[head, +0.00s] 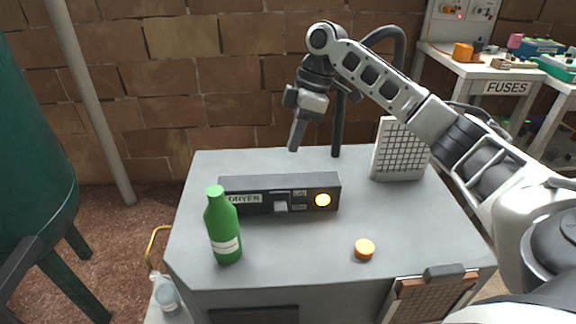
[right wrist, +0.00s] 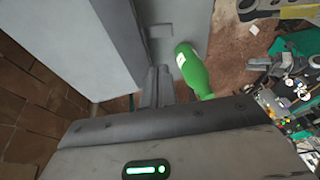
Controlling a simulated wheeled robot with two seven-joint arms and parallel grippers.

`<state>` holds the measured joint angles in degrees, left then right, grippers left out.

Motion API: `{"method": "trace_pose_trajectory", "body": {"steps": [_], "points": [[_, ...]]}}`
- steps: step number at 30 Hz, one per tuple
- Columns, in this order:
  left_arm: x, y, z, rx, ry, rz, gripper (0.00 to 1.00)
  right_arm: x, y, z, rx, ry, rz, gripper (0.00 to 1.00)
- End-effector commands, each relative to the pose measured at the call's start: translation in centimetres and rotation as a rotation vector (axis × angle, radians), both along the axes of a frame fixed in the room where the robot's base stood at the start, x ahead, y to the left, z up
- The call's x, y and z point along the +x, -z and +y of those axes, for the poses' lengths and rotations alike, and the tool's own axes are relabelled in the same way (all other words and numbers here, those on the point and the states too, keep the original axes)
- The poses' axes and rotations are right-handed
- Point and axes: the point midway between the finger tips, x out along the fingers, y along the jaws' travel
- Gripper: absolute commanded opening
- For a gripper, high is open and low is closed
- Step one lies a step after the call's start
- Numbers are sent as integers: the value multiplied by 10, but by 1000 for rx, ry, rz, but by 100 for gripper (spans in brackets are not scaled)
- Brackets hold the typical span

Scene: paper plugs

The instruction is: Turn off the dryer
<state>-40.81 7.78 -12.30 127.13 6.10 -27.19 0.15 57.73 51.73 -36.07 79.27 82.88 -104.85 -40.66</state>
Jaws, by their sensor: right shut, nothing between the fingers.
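The dryer control box (head: 262,184) is a dark grey bar labelled DRYER on top of the grey cabinet (head: 300,268). Its front has a small light-coloured switch (head: 281,207) with two small labels beside it, too small to read surely. The shut fingers (right wrist: 155,88) also show in the right wrist view. My left gripper is not in view.
A green bottle (head: 222,230) stands before the box's left end. A white grille panel (head: 399,152) and a dark post (head: 338,128) stand behind. The cabinet top right of the box is mostly clear.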

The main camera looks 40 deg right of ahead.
Motion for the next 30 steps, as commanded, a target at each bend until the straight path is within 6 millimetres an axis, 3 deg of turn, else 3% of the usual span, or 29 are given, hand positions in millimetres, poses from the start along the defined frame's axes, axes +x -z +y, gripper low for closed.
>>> {"method": "trace_pose_trajectory", "body": {"steps": [16, 22, 30], "points": [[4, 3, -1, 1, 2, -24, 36, -4, 102, 33, -2, 0, 4, 0], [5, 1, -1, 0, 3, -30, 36, -11, 120, 38, -1, 0, 0, 0], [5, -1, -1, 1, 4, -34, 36, -13, 124, 39, -1, 0, 0, 0]]}}
